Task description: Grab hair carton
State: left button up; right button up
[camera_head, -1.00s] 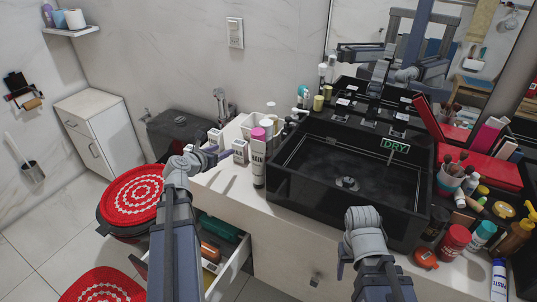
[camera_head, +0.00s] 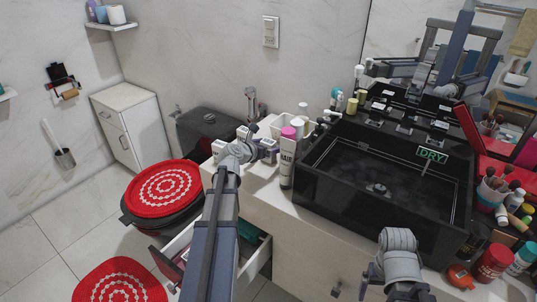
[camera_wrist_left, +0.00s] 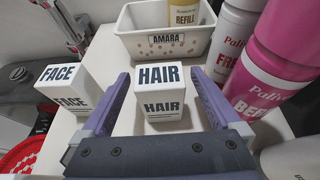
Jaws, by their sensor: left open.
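The hair carton (camera_wrist_left: 160,105) is a small white box with "HAIR" in dark letters, upright on the white counter. In the left wrist view it stands between the two purple fingers of my left gripper (camera_wrist_left: 160,80), which is open, with a finger on either side and a visible gap. In the head view the carton (camera_head: 269,144) is partly hidden by my left gripper (camera_head: 262,153), left of the pink-capped bottle. My right gripper (camera_head: 366,285) is low in front of the sink, and its jaw opening is not clear.
A similar face carton (camera_wrist_left: 72,88) stands left of the hair carton. A white basket labelled AMARA (camera_wrist_left: 165,45) is behind it, and pink and white bottles (camera_wrist_left: 275,60) stand close on the right. The black sink (camera_head: 375,190) lies further right. An open drawer (camera_head: 257,258) sits below.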

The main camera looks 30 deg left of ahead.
pick_arm(q)
jog(key=c, duration=1.5)
jog(key=shift+r, duration=0.15)
notch_tip(320, 180, up, 10)
jog(key=p, duration=1)
